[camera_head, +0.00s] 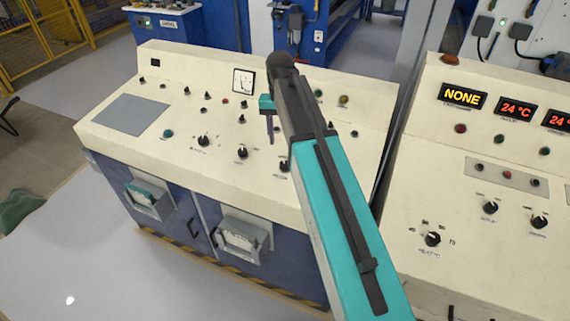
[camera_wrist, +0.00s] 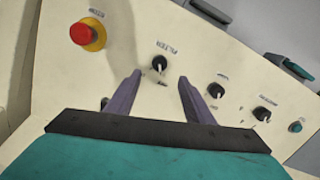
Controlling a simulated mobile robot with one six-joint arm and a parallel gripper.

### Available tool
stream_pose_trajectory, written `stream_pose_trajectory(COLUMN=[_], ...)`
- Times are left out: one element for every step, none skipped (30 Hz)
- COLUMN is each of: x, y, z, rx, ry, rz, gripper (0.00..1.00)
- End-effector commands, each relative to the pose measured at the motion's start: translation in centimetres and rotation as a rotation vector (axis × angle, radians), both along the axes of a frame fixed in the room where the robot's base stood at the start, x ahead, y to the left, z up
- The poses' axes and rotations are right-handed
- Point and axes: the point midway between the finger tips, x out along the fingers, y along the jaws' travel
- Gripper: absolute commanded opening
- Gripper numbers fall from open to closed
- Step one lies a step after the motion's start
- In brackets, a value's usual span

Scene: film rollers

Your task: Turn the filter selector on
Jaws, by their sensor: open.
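Several black rotary knobs with white pointer marks sit on the cream console. One knob (camera_wrist: 159,63) shows just beyond and between my fingertips in the wrist view. It appears to be the knob (camera_head: 285,166) beside my arm in the head view. My gripper (camera_wrist: 158,78) is open and empty, its two purple fingers apart on either side of that knob's line. In the head view, my gripper (camera_head: 270,138) hangs over the console, partly hidden by my arm.
A red emergency button (camera_wrist: 85,34) on a yellow base is left of the knob in the wrist view. Two more knobs (camera_wrist: 217,90) (camera_wrist: 262,114) and a green button (camera_wrist: 295,127) lie to the right. A second console (camera_head: 480,200) with displays stands at right.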

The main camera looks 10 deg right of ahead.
Motion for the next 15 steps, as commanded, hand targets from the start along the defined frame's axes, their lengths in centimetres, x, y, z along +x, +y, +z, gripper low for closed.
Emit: stream_pose_trajectory(x=[0.0, 0.0, 0.0, 0.0, -0.1, 0.0, 0.0, 0.0, 0.0, -0.1, -0.1, -0.1, -0.1, -0.1, -0.1], y=[0.0, 0.0, -0.1, -0.1, -0.1, -0.1, -0.1, -0.1, -0.1, -0.1, -0.2, -0.2, -0.2, -0.2, -0.2], z=[-0.9, -1.2, -1.7, -2.0, -2.3, -2.7, -3.0, -3.3, -3.7, -4.0, -4.2, -4.6, -4.9, -5.2, -5.6], rx=[0.0, 0.0, 0.0, 0.0, 0.0, 0.0, 0.0, 0.0, 0.0, 0.0, 0.0, 0.0, 0.0, 0.0, 0.0], ry=[0.001, 0.001, 0.001, 0.001, 0.001, 0.0, 0.0, 0.0, 0.0, 0.0, 0.0, 0.0, 0.0, 0.0, 0.0], rz=[0.0, 0.0, 0.0, 0.0, 0.0, 0.0, 0.0, 0.0, 0.0, 0.0, -0.001, -0.001, -0.001, -0.001, -0.001], gripper=[0.48, 0.48, 0.48, 0.48, 0.48, 0.48, 0.48, 0.48, 0.48, 0.48, 0.48, 0.48, 0.48, 0.48, 0.48])
